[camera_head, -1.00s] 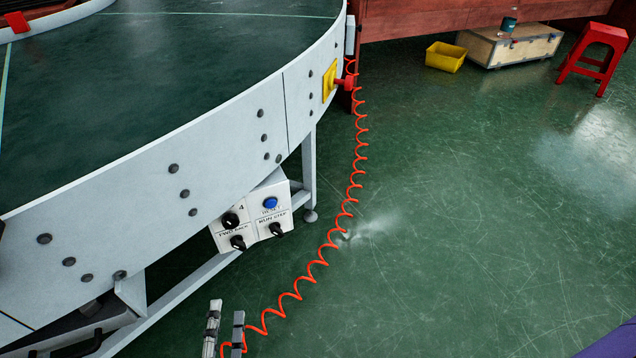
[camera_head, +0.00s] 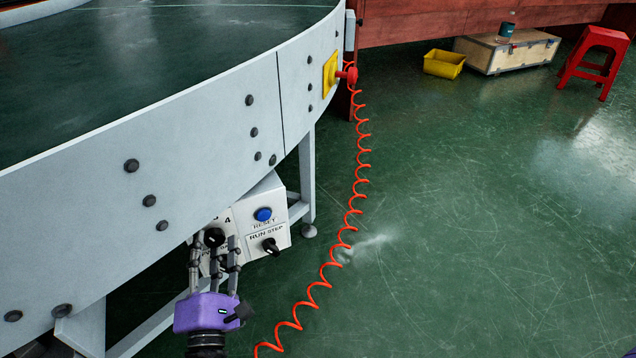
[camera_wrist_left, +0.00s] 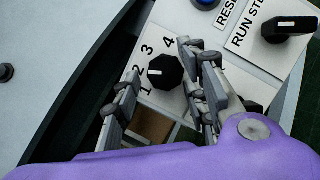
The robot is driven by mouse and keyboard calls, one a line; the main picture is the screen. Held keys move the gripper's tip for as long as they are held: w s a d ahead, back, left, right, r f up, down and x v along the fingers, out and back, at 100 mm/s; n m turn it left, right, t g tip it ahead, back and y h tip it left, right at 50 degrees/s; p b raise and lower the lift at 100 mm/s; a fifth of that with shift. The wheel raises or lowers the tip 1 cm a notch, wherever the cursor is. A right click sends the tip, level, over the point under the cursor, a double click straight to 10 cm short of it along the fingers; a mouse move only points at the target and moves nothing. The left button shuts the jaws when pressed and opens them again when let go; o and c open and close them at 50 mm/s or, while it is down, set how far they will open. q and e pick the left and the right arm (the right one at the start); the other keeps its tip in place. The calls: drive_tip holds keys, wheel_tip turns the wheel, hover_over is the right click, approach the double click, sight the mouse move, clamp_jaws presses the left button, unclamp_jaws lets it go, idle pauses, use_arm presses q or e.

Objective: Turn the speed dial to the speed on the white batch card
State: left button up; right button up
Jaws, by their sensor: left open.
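The speed dial is a black knob (camera_head: 213,237) on a white control box (camera_head: 279,229) hung under the conveyor's outer side. In the left wrist view the dial (camera_wrist_left: 168,73) has a white pointer mark directed left, near the 2; the numbers 1 to 4 show around it. My left gripper (camera_head: 214,246), with a purple body, is open at the box. Its fingers stand either side of the dial; I cannot tell whether they touch it. The right finger hides the scale past 4. I see no white batch card.
A blue reset button (camera_head: 263,214) and a black run/step switch (camera_head: 271,246) sit right of the dial. The curved conveyor wall (camera_head: 190,140) overhangs the box. An orange coiled cord (camera_head: 347,225) hangs to the right.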

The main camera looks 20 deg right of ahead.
use_arm(q)
drive_tip(key=shift+w+r, duration=0.1)
drive_tip(key=shift+w, duration=0.15)
use_arm(e)
drive_tip(key=shift+w+f, duration=0.1)
use_arm(q)
drive_tip(key=c, duration=1)
drive_tip(key=shift+o, duration=0.2)
drive_tip(key=shift+r, duration=0.1)
